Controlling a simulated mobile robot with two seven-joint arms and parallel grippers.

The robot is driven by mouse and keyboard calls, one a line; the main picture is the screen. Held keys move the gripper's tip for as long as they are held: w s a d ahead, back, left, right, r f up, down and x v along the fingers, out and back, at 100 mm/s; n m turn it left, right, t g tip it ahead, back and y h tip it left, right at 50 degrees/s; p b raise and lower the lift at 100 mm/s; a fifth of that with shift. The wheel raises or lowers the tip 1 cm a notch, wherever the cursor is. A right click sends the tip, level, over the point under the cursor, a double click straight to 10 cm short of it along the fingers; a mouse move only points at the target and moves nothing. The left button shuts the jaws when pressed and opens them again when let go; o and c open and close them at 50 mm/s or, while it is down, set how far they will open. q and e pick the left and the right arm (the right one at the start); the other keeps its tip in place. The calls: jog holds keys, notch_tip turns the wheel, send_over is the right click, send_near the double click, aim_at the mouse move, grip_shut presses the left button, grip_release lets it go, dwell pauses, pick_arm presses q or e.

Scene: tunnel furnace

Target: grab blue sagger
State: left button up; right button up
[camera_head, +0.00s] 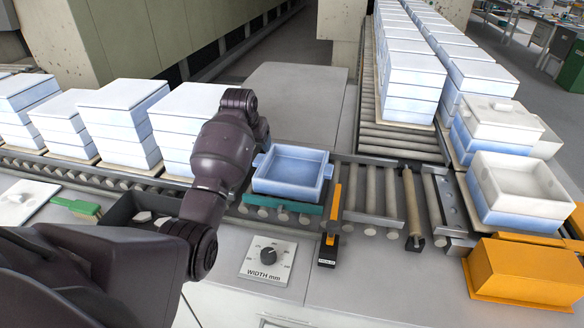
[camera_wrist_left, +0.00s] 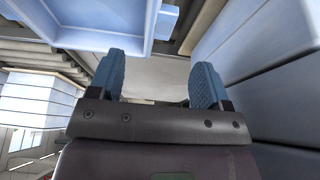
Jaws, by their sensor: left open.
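The blue sagger (camera_head: 290,186) is an open, empty, square tray with a small lug on its left and right sides. It sits on a teal support on the roller conveyor in the head view. In the left wrist view the sagger (camera_wrist_left: 85,38) fills the upper left, its lug (camera_wrist_left: 166,22) just beyond the fingertips. My left gripper (camera_wrist_left: 157,82) is open with blue fingers apart and nothing between them. In the head view my dark left arm bends beside the sagger's left side and hides the fingers. My right gripper is not in view.
Stacked pale blue saggers (camera_head: 125,120) stand close on the left, behind my arm. More stacks (camera_head: 410,85) stand at the back right. An orange post (camera_head: 335,210) is beside the sagger's front right. An orange box (camera_head: 520,270) sits at the lower right.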

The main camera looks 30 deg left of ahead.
aim_at(261, 158)
pick_arm(q)
jog(key=x, duration=0.4)
jog(key=shift+d+f, duration=0.1)
jog(key=shift+f, duration=0.05)
jog(key=shift+w+p+x, duration=0.25)
jog(key=shift+p+x, duration=0.05)
jog(key=shift+x, duration=2.4)
grip_shut()
jog(key=shift+w, duration=0.1)
